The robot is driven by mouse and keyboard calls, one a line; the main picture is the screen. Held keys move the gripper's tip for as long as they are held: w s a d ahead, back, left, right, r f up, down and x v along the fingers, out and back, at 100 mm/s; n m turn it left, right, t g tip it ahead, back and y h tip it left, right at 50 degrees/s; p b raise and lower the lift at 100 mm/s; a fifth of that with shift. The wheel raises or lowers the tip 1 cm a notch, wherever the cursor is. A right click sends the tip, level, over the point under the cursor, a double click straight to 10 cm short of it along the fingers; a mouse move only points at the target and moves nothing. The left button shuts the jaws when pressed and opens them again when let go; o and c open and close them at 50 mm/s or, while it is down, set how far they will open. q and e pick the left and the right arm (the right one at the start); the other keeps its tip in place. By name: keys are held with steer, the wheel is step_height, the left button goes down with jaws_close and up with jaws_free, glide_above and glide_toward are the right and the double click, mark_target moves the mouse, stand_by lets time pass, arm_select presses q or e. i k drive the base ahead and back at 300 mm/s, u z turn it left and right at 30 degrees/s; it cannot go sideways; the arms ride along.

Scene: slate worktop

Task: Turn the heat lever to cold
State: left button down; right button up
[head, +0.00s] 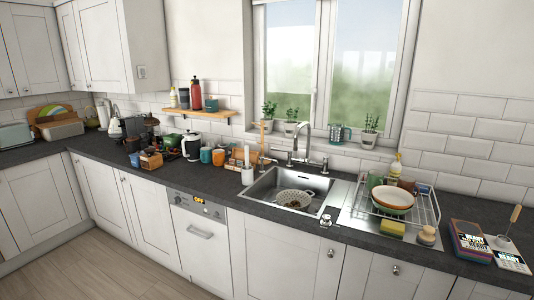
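A chrome faucet (306,140) with a tall curved spout stands behind the sink in the head view. Small upright chrome parts stand on both sides of its base, one at the left (289,159) and one at the right (325,166). They are too small to tell which is the heat lever or which way it is turned. Neither of my grippers is in view.
The steel sink (257,192) holds a colander (294,199). A dish rack (434,214) with stacked bowls (392,199) stands right of it. Cups and a kettle (191,146) crowd the counter to the left. Potted plants line the windowsill. The floor (110,265) is clear.

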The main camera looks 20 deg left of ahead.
mark_target(289, 151)
steer(key=u, duration=0.95)
steer(key=i, duration=1.95)
steer(key=z, duration=1.3)
steer(key=i, duration=0.55)
steer(key=z, duration=0.75)
